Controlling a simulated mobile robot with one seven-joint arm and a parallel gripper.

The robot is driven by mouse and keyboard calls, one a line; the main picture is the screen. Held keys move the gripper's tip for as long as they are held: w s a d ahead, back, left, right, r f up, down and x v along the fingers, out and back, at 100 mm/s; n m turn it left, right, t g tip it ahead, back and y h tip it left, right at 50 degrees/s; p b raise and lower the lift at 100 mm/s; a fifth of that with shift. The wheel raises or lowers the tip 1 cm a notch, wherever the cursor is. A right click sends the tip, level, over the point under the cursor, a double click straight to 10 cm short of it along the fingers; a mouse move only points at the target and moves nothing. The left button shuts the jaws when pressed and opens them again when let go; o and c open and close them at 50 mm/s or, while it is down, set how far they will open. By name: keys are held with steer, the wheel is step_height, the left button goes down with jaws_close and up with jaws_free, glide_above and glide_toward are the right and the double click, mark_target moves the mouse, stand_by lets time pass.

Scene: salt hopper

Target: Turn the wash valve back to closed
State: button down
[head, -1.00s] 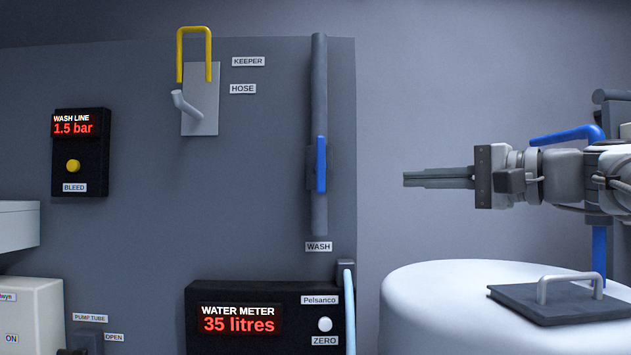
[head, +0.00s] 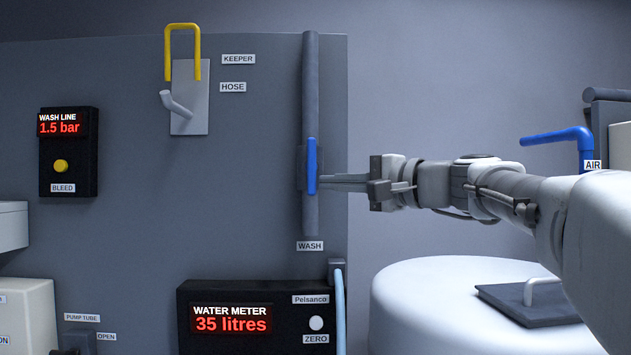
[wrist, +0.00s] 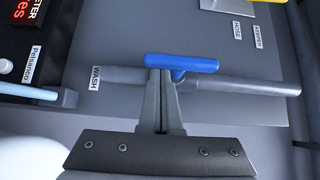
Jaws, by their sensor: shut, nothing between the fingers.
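The wash valve's blue handle (head: 311,166) is on the grey vertical pipe (head: 311,90), above the WASH label (head: 310,246). The handle stands upright, in line with the pipe. In the wrist view the blue handle (wrist: 182,65) lies along the pipe (wrist: 245,86), just beyond the fingertips. My gripper (head: 322,182) is shut and empty, pointing left at the lower half of the handle from its right side. In the wrist view the closed fingertips (wrist: 161,74) overlap the handle's edge; I cannot tell whether they touch it.
The water meter (head: 260,318) reads 35 litres, below the valve. The wash line display (head: 68,150) reads 1.5 bar. A yellow keeper (head: 182,50) and a hose hook (head: 178,103) are left of the pipe. A white drum (head: 420,310) stands below my arm; a blue air handle (head: 555,136) is at right.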

steer(key=shift+f+b, duration=0.25)
steer(key=shift+b, duration=0.4)
